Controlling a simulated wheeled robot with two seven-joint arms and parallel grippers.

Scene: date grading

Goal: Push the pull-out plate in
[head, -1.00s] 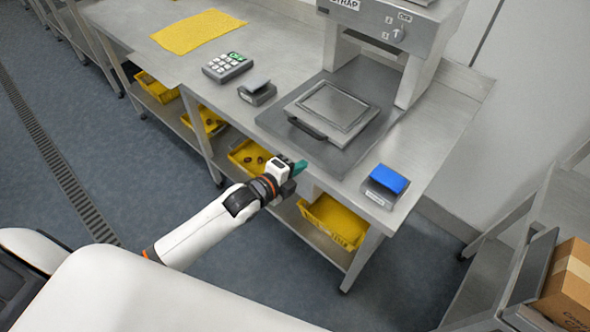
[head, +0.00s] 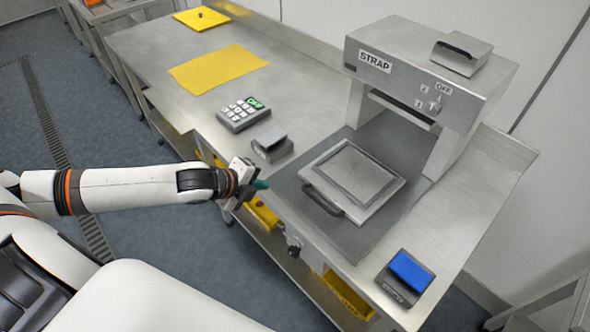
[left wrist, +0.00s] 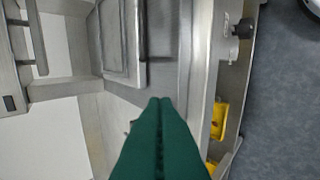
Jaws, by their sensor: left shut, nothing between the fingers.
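The pull-out plate (head: 384,203) is a flat silver square with a dark inset and a black handle (head: 322,201) on its front edge. It sticks out in front of the strapping machine (head: 421,75), over a dark grey base sheet on the table. In the left wrist view the plate (left wrist: 117,38) shows at the top. My left gripper (head: 262,185) is shut and empty, with green fingers, at the table's front edge, left of the handle and apart from it. Its fingers (left wrist: 160,104) fill the lower middle of the left wrist view. My right gripper is out of view.
A grey keypad (head: 241,115) and a small grey device (head: 272,146) stand left of the plate. A blue-topped device (head: 408,272) stands at the right front corner. A yellow mat (head: 219,70) lies further back. Yellow crates (head: 343,297) are on the shelf below.

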